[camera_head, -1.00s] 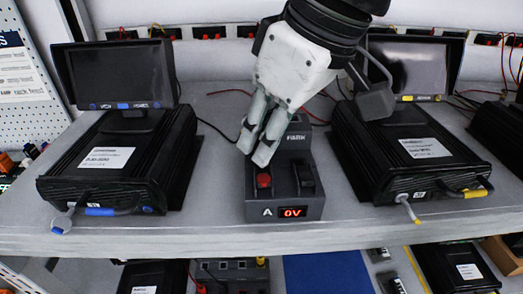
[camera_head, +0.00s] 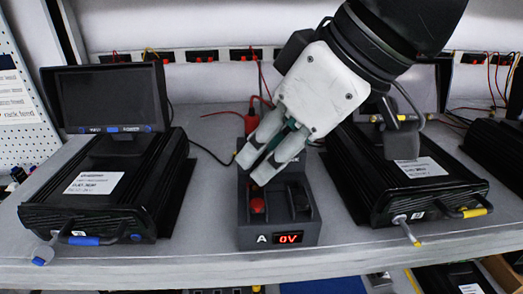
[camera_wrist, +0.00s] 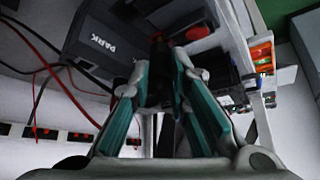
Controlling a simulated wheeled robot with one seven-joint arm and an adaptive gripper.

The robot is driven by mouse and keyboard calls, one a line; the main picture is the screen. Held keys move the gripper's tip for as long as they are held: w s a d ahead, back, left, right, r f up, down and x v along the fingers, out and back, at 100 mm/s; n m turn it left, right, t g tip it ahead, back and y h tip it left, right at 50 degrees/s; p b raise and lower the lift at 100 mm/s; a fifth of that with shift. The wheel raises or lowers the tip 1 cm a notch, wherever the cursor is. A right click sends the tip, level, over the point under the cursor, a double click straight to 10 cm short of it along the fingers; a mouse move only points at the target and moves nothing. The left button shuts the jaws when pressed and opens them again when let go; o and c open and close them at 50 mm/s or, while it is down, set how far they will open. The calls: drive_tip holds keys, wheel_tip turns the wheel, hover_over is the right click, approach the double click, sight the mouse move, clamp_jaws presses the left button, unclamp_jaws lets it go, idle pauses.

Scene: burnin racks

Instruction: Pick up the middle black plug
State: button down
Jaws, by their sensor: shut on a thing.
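The grey power box (camera_head: 250,234) stands between two black units, its front display reading 0V. My gripper (camera_head: 256,169) is over the upper part of its top, behind the red button (camera_head: 257,206). In the wrist view the fingers (camera_wrist: 161,62) close on a small dark piece, which appears to be the black plug (camera_wrist: 157,86). The fingers hide most of it, and I cannot tell whether it is still seated in the box. A red plug (camera_head: 252,122) with a red lead stands just behind the fingers. The box's PARK label (camera_wrist: 104,43) shows in the wrist view.
A black unit with a screen (camera_head: 110,100) stands left, with a blue-marked lever. Another unit (camera_head: 400,190) stands right, with a yellow-marked lever, close to my arm. Red and black leads cross behind. Shelf surface (camera_head: 190,225) is clear beside the box.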

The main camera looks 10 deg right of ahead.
drive_tip(key=shift+s+d+f+t+y, duration=0.15)
drive_tip(key=shift+s+d+t+y, duration=0.05)
drive_tip(key=shift+d+t+y, duration=0.2)
wheel_tip(320, 180, up, 6)
drive_tip(key=s+d, duration=0.1)
drive_tip(key=s+d+r+g+h+p, duration=0.1)
drive_tip(key=s+d+r+g+h, duration=0.1)
drive_tip(key=s+d, duration=1.2)
drive_tip(key=shift+d, duration=1.05)
